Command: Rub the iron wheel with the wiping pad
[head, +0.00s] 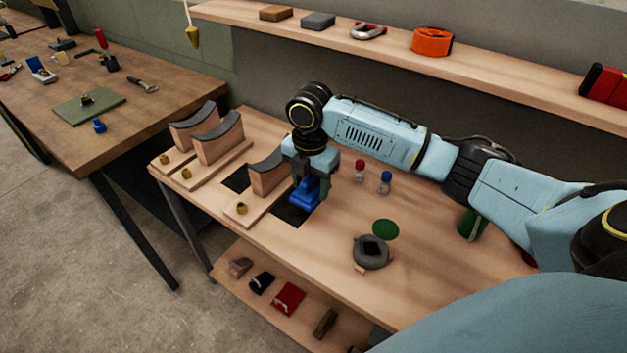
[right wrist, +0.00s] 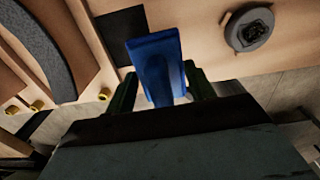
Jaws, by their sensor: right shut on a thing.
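My right gripper (head: 308,190) is shut on a blue block (head: 303,196), which points down over the bench beside a black square. The block also shows between the fingers in the right wrist view (right wrist: 158,68). I cannot tell for certain whether it is the wiping pad. A grey round piece with a dark square centre (head: 371,254), probably the iron wheel, lies on the bench to the right of the gripper and nearer the front edge. It also shows at the upper right in the right wrist view (right wrist: 249,28). The two are apart. My left gripper is not in view.
Curved wooden cradles (head: 218,142) stand left of the gripper, one close beside it. A green disc (head: 386,229) lies behind the grey piece. A wall shelf (head: 480,70) runs above.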

